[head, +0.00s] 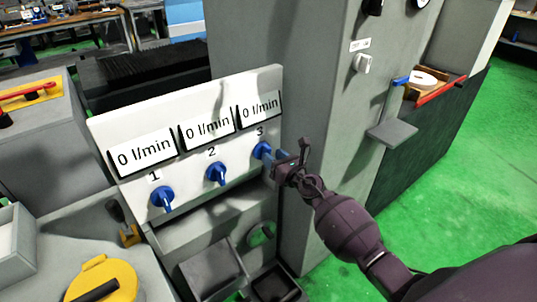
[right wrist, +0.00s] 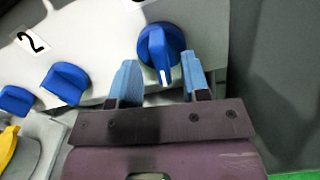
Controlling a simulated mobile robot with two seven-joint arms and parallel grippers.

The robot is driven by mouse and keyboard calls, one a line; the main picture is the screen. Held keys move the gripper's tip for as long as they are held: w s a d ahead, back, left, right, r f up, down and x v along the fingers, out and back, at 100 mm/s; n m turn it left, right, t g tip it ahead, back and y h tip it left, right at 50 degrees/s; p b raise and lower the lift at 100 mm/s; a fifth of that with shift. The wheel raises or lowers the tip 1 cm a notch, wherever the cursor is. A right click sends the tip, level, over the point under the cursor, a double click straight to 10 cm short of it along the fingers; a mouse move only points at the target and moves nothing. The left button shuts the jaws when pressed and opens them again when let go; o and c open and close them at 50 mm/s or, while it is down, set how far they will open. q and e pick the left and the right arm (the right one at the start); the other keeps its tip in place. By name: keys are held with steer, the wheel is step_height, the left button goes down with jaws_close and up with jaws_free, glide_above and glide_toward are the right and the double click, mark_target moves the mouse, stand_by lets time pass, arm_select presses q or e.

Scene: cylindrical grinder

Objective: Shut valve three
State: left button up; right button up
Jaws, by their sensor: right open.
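Valve three (head: 262,150) is a blue knob on a white panel (head: 190,190), under the number 3 and a display reading "0 l/min". In the right wrist view the valve three knob (right wrist: 161,52) has its raised grip near upright, with a white mark at its lower end. My right gripper (head: 277,160) is open at this knob. In the right wrist view its two blue fingers (right wrist: 160,82) stand left and right of the knob's lower part, with gaps on both sides. My left gripper is not in view.
Valve one (head: 162,198) and valve two (head: 217,173) are blue knobs to the left, also under "0 l/min" displays. A grey cabinet (head: 290,80) rises right beside the panel. A yellow round part (head: 100,280) lies at lower left. Green floor (head: 490,150) is clear at right.

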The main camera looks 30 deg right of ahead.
steer(key=shift+w+a, duration=0.2)
steer(key=shift+w, duration=1.15)
jaws_close()
